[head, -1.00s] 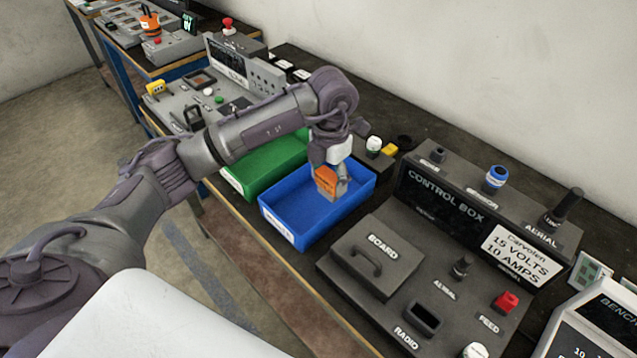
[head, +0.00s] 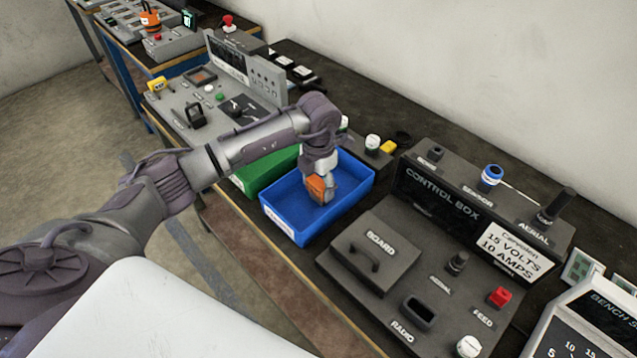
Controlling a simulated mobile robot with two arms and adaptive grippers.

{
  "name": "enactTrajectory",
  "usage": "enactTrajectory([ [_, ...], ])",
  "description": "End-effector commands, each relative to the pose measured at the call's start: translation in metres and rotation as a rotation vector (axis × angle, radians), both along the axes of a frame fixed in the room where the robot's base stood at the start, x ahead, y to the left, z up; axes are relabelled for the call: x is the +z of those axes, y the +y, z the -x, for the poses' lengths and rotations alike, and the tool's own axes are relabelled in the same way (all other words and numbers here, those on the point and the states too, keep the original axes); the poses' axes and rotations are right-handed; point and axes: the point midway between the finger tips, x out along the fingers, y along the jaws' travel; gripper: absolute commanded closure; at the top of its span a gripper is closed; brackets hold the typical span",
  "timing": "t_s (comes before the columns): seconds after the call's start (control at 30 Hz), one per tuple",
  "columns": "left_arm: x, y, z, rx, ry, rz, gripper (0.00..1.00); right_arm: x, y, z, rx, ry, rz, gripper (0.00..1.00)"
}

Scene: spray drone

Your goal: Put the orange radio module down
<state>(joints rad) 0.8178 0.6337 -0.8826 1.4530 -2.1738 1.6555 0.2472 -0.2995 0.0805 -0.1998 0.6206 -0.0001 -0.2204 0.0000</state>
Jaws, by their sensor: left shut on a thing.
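My left gripper (head: 321,192) is shut on the orange radio module (head: 316,187). The gripper points down and holds the module inside the outline of the blue bin (head: 290,226), low over its floor. I cannot tell whether the module touches the bin floor. The gripper's fingers partly hide the module. My right gripper is not in view.
A green bin (head: 262,172) stands left of the blue bin, partly behind my arm. The dark control box (head: 440,204) and its panel with the board cover (head: 376,250) stand to the right. A grey test panel (head: 215,107) is at the back left.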

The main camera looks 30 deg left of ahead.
Motion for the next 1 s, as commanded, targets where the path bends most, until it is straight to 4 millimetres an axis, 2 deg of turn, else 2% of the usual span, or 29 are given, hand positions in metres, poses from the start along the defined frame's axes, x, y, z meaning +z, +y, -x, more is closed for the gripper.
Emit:
enactTrajectory([
  [0.03,-0.001,0.0,0.0,0.0,0.0,0.0,0.31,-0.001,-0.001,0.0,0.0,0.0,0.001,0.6],
  [0.17,-0.001,0.0,0.0,0.0,0.0,0.0,0.11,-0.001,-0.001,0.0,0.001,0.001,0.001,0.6],
  [0.47,0.0,0.0,0.0,0.0,0.0,0.0,0.11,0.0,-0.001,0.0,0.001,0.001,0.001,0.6],
  [0.57,0.006,0.0,0.0,0.0,0.0,0.001,0.11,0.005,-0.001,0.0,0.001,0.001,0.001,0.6],
  [0.6,0.007,0.0,-0.001,0.0,-0.003,0.0,0.11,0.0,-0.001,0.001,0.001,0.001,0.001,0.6],
  [0.77,0.035,0.0,-0.002,-0.001,-0.006,0.0,0.11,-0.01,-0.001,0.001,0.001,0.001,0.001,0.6],
  [1.0,0.087,0.0,-0.001,0.0,-0.006,0.0,0.11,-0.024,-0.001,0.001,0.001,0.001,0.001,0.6],
])
